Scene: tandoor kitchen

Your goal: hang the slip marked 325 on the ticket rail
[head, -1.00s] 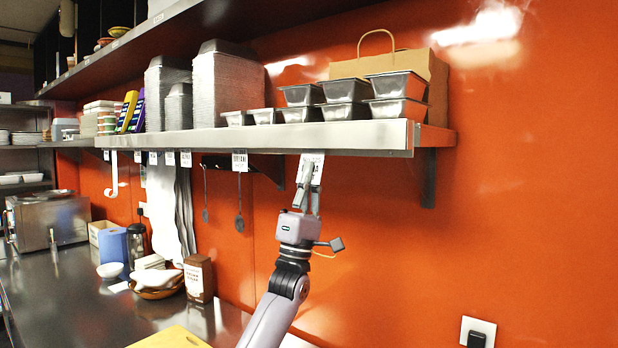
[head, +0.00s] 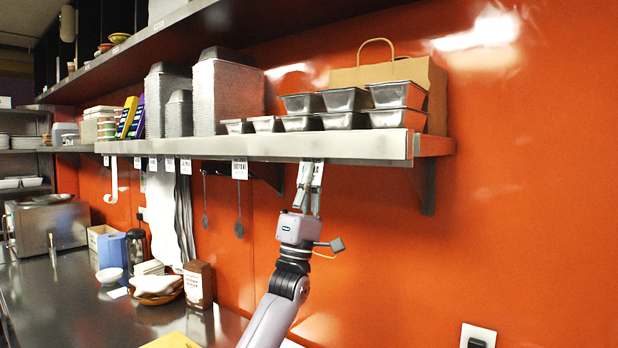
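My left gripper (head: 311,172) points up at the front edge of the steel shelf, near its right end. A small white slip (head: 313,178) shows between its fingers, which look shut on it. The slip's upper part is hidden at the shelf edge, and I cannot read its number. The ticket rail (head: 270,147) is the steel strip along the shelf front. Several other white slips hang from it to the left, the nearest being a printed slip (head: 239,168). My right gripper is out of view.
Metal pans (head: 345,100) and a paper bag (head: 430,75) stand on the shelf above. A brown box (head: 198,284) and a bowl stand on the counter.

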